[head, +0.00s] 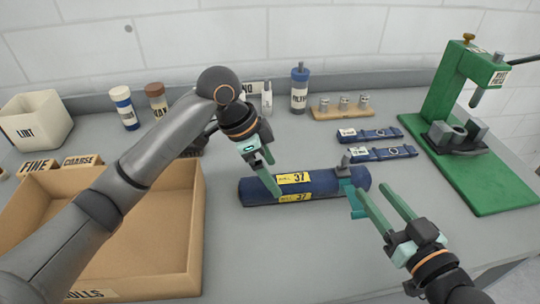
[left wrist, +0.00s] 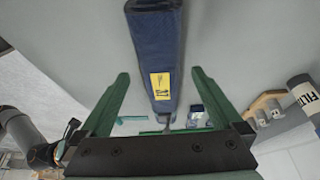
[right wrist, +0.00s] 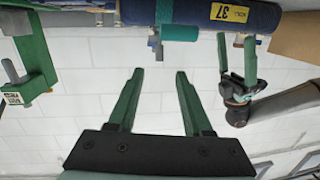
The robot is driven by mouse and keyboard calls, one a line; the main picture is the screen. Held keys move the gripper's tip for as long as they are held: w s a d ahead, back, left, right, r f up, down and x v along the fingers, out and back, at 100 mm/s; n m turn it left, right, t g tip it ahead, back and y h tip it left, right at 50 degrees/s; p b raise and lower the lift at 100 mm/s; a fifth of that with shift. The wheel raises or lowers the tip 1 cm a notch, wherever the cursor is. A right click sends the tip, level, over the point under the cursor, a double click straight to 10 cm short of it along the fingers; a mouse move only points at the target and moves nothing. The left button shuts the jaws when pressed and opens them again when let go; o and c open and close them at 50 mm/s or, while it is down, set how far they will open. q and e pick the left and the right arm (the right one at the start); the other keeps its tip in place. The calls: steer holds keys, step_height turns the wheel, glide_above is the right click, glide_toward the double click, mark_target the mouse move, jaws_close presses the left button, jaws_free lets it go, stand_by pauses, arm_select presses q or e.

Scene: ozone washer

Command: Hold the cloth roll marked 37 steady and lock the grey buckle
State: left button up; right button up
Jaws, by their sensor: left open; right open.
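The dark blue cloth roll (head: 261,192) lies on the grey table with yellow 37 labels; it also shows in the left wrist view (left wrist: 155,45) and right wrist view (right wrist: 200,12). The grey buckle (head: 343,167) sits near the roll's right end, beside a teal strap (head: 356,200); whether the buckle is locked I cannot tell. My left gripper (head: 271,176) is open above the roll's left part, its fingers to either side of the roll in the left wrist view; contact is unclear. My right gripper (head: 372,190) is open and empty near the roll's right end.
A brown open box (head: 195,225) stands left of the roll. Behind lie two blue strapped pieces (head: 380,153), a wooden stand (head: 340,112) and bottles (head: 299,90). A green press (head: 490,180) stands at right. Table in front of the roll is clear.

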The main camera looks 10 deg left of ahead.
mark_target(276, 180)
arm_select(q)
steer(key=x, duration=0.5)
steer(key=shift+d+f, duration=0.15)
steer(key=shift+f, duration=0.15)
